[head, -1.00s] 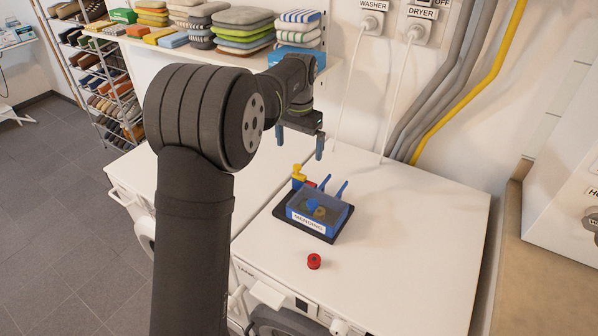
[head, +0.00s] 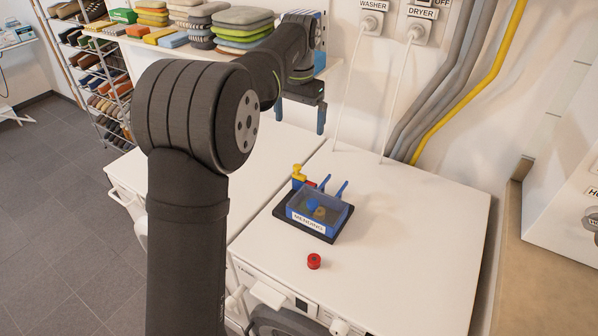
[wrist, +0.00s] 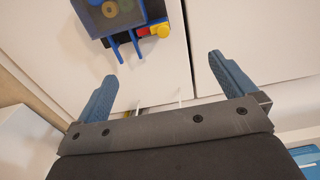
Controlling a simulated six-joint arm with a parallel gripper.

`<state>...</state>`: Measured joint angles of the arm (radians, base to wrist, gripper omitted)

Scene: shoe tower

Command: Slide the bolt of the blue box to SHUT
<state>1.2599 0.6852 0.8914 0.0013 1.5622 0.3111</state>
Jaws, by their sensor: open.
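The blue box (head: 316,214) labelled MENDING sits on a black base on the white machine top. A yellow piece (head: 298,172) stands at its back left corner with a small red part beside it. Two blue prongs stick up at its back; I cannot tell how the bolt stands. The box also shows at the top of the wrist view (wrist: 113,18), with the yellow piece (wrist: 161,28) to its right. My gripper (head: 300,122) is open and empty, above and behind the box, apart from it. Both blue fingers show in the wrist view (wrist: 160,75).
A red spool (head: 314,261) lies on the machine top (head: 410,240) in front of the box. Two white cords (head: 398,95) hang from the wall plugs behind. Folded cloths (head: 240,25) lie on a shelf at the back. The machine top right of the box is clear.

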